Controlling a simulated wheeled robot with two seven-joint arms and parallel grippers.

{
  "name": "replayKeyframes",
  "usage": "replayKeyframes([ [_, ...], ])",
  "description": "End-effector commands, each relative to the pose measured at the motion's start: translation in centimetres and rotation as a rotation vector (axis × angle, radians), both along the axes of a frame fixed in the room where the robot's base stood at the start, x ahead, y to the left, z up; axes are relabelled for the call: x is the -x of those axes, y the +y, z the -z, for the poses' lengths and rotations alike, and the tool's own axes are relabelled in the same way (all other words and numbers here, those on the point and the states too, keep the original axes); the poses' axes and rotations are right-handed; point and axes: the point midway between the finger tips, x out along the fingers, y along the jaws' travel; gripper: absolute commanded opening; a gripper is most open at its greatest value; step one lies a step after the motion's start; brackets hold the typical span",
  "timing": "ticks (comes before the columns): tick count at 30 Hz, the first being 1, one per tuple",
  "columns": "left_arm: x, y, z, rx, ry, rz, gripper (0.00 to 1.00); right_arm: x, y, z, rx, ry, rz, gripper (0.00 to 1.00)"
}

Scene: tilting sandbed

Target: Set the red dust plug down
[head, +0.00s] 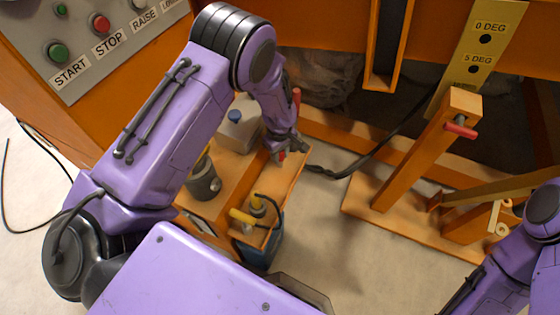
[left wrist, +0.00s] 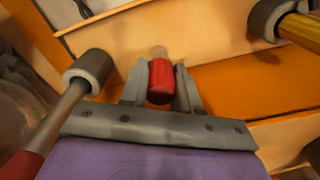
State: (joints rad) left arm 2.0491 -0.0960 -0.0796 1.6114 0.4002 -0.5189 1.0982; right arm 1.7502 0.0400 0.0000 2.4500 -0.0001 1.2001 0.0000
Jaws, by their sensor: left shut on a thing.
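The red dust plug (left wrist: 161,84) is a small red cylinder with a paler end, held between the two fingers of my left gripper (left wrist: 161,92) in the left wrist view. In the head view my left gripper (head: 287,150) is over the orange ledge (head: 287,186), and a bit of the red plug (head: 281,156) shows at its fingertips. The plug is very close to an orange surface; I cannot tell whether it touches. My right gripper is out of view; only part of the right arm shows at lower right.
A black hose (head: 345,172) lies right of my left gripper. A grey round-ended fitting (left wrist: 88,70) is left of the fingers in the wrist view; another (left wrist: 272,20) is at upper right. A yellow-handled item (head: 241,216) and an orange post (head: 425,150) stand nearby.

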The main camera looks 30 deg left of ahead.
Motion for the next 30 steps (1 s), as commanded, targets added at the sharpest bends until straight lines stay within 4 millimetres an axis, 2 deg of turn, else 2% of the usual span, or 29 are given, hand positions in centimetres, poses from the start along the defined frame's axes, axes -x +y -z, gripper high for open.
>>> replayKeyframes([
  [1, 0.2, 0.0, 1.2, 0.0, 0.004, 0.001, 0.02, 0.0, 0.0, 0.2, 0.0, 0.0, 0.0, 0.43],
  [5, 0.1, 0.0, 3.0, 0.0, 0.002, 0.002, 0.02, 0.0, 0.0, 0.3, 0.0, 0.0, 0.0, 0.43],
  [17, 0.0, 0.0, 3.6, 0.001, 0.001, 0.003, 0.02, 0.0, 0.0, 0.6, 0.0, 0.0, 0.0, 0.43],
  [18, 0.0, 0.0, 3.5, 0.001, 0.001, 0.003, 0.44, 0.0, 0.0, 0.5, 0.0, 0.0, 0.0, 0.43],
  [19, 0.0, 0.0, 3.5, 0.001, 0.001, 0.003, 0.53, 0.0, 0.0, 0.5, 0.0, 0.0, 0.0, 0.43],
  [20, 0.0, 0.0, 3.5, 0.001, 0.001, 0.003, 0.56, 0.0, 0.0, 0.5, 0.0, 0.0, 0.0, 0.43],
  [27, 0.0, 0.0, 3.4, 0.001, 0.001, 0.003, 0.56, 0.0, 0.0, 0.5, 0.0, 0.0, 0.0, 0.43],
  [30, 0.0, 0.0, 2.7, 0.0, 0.0, 0.004, 0.56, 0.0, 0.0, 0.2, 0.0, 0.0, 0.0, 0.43],
])
